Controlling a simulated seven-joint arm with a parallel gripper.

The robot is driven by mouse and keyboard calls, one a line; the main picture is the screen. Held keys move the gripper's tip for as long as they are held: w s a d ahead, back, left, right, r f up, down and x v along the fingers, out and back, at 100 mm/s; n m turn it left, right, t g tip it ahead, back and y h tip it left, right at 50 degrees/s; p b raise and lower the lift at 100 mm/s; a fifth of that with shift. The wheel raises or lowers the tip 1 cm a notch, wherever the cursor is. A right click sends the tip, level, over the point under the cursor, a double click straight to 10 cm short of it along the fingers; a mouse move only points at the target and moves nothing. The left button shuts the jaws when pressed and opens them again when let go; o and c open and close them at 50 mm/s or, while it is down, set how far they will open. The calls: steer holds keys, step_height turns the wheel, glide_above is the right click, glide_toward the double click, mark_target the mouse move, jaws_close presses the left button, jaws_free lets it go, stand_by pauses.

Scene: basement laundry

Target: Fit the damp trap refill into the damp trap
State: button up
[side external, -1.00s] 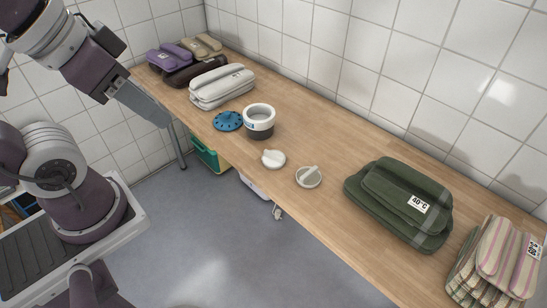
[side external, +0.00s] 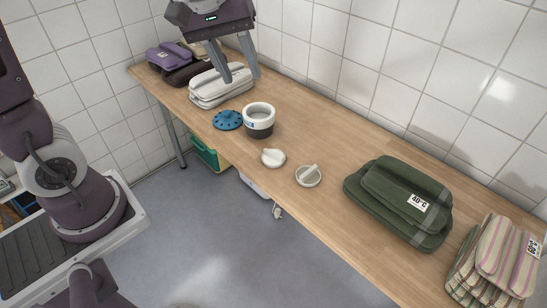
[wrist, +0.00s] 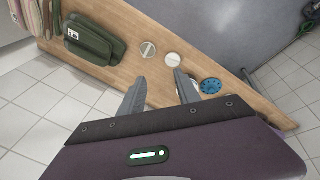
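The damp trap appears to be the round pot (side external: 258,122) with a white rim and dark base, upright and open-topped on the bench. Two small pale round pieces lie to its lower right: a white one with a knob or tab (side external: 273,158) and one with a raised bar (side external: 308,178). I cannot tell which is the refill. Both pieces show in the wrist view, the plain white one (wrist: 172,59) and the barred one (wrist: 148,49). My gripper (side external: 242,80) is open and empty, in the air above the bench near the pot. In the wrist view one finger (wrist: 160,75) largely hides the pot.
A blue disc with holes (side external: 228,120) lies left of the pot. Folded white towels (side external: 221,86) lie behind it, with purple and dark ones further back. A green stack (side external: 400,203) and a striped stack (side external: 497,262) lie at the right. A tiled wall runs behind.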

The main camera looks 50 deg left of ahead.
steer(key=w+a+f+n+g, duration=0.25)
steer(key=w+f+n, duration=0.35)
steer(key=w+f, duration=0.45)
steer(key=n, duration=0.6)
glide_above(275, 153)
steer(key=shift+g+y, duration=0.3)
steer(key=shift+g, duration=0.15)
steer(key=f, duration=1.9)
steer(key=shift+s, duration=0.25)
steer(key=f, duration=0.7)
steer(key=shift+w+f, duration=0.2)
steer(key=shift+f, duration=0.1)
jaws_close()
